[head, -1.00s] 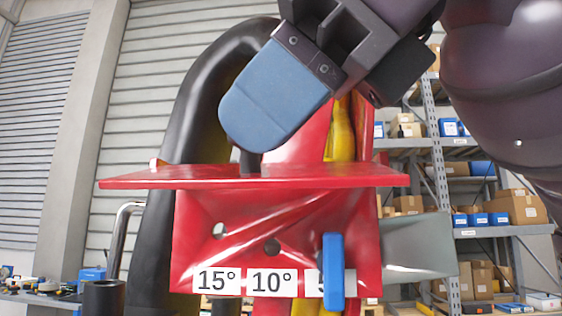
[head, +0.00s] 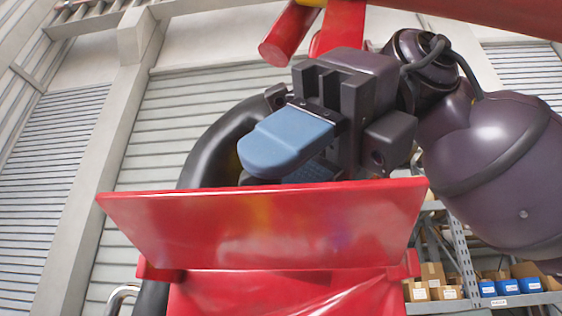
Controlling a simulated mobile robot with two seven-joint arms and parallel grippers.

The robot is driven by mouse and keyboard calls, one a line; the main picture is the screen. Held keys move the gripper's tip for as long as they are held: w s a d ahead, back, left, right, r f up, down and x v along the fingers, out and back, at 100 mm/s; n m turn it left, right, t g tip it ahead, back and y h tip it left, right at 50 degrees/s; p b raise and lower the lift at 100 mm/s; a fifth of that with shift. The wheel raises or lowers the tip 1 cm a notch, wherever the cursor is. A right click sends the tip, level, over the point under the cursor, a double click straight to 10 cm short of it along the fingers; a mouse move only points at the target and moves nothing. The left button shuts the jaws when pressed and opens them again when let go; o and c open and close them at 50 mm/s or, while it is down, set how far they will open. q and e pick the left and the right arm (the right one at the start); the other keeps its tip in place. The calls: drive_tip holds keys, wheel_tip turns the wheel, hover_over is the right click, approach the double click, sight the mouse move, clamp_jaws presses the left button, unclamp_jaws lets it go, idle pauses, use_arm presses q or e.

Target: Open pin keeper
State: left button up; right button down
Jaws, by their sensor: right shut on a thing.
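The pin keeper (head: 265,230) is a wide red plate. It stands tilted, its broad face toward me, above a red panel (head: 215,295) with red lugs at both lower corners. My right gripper (head: 262,165) is just above and behind the plate's upper edge, with its blue fingers one over the other, pointing left. It is shut on a dark piece that seems to be the keeper's handle, mostly hidden by the fingers and the plate. My left gripper is not in view.
A thick black curved tube (head: 205,155) rises behind the plate on the left. Red beams (head: 440,15) cross overhead, close above my right wrist. Shelves with boxes (head: 510,285) stand at the lower right, farther back.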

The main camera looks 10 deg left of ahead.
drive_tip(key=shift+r, duration=0.1)
idle(0.4)
drive_tip(key=c, duration=0.9)
unclamp_jaws()
